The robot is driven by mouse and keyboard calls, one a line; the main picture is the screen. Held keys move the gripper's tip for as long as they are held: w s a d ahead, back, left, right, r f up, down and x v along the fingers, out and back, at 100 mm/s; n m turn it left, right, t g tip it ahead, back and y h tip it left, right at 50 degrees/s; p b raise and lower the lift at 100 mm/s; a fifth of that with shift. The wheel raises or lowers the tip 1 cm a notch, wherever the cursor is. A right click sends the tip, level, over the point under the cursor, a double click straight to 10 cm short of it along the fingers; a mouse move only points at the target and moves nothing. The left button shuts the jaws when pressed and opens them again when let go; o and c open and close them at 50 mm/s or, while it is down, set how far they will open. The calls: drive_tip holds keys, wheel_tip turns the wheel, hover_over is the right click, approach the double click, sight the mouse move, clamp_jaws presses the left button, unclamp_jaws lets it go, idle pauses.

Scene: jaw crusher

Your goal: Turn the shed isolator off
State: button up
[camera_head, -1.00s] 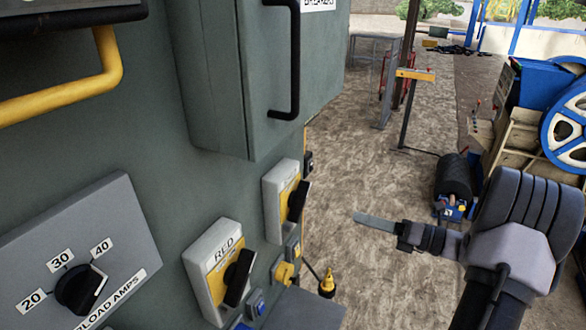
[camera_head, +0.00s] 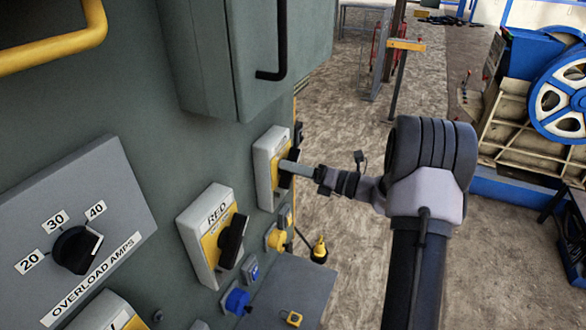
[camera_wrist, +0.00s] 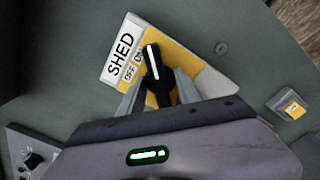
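The shed isolator (camera_wrist: 190,66) is a white box with a yellow face marked SHED, OFF and ON. It fills the middle of the wrist view. Its black handle (camera_wrist: 155,68) has a white line whose upper end points by the ON mark. My gripper (camera_wrist: 160,76) has one finger on each side of the handle and looks open around it; firm contact cannot be told. In the head view the isolator (camera_head: 264,172) is on the panel, with my gripper (camera_head: 288,168) reaching it from the right and partly hiding the handle.
The RED isolator (camera_head: 201,222) is just below left on the same panel. An overload amps dial (camera_head: 76,250) is further left. A grey cabinet (camera_head: 285,50) juts out above.

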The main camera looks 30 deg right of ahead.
drive_tip(key=shift+c, duration=0.2)
clamp_jaws()
drive_tip(key=shift+f, duration=0.1)
drive_tip(key=n+b, duration=0.3)
drive_tip(key=n, duration=0.1)
drive_tip(key=shift+f, duration=0.15)
drive_tip(key=n+b, duration=0.4)
drive_tip(key=b, duration=0.1)
drive_tip(key=shift+s+a+n, duration=0.1)
drive_tip(key=shift+n, duration=0.2)
drive_tip(key=n+b, duration=0.6)
drive_tip(key=b, duration=0.1)
drive_tip(key=shift+f, duration=0.1)
drive_tip(key=n+b, duration=0.3)
drive_tip(key=shift+b, duration=0.4)
drive_tip(key=shift+r+n, duration=0.25)
drive_tip(key=shift+n, duration=0.05)
